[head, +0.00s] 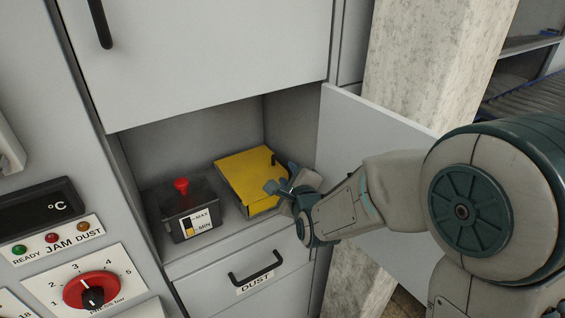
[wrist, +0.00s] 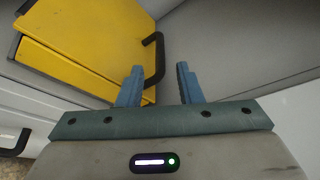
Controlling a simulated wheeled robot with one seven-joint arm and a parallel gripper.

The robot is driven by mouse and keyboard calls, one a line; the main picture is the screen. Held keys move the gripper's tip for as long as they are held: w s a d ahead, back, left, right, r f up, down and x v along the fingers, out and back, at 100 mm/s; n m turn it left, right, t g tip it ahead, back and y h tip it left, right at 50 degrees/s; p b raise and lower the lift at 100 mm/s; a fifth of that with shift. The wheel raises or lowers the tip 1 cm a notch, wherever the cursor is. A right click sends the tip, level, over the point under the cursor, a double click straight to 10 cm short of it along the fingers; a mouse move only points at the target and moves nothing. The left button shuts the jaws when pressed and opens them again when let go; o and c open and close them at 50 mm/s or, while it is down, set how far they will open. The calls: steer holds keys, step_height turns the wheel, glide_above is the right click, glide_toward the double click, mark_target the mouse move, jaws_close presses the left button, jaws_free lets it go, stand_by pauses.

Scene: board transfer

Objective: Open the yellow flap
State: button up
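The yellow flap (head: 245,178) lies closed on top of a box inside the open compartment, right of a grey box. It has a black handle on its right side, which shows clearly in the wrist view (wrist: 153,62). The yellow flap fills the upper left of the wrist view (wrist: 85,40). My gripper (head: 278,178) is at the right side of the flap, by the handle. In the wrist view my gripper (wrist: 158,72) is open, its blue fingers apart. The left finger is close to the handle's lower end; I cannot tell whether they touch.
A grey box (head: 183,222) with a red knob stands left of the flap. A drawer marked DUST (head: 262,287) with a black handle is below. An open white door (head: 365,125) stands right of the compartment, behind my arm. A control panel (head: 75,260) is at left.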

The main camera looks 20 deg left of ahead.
mark_target(282, 165)
steer(key=shift+p+x, duration=0.5)
steer(key=shift+x, duration=3.05)
jaws_close()
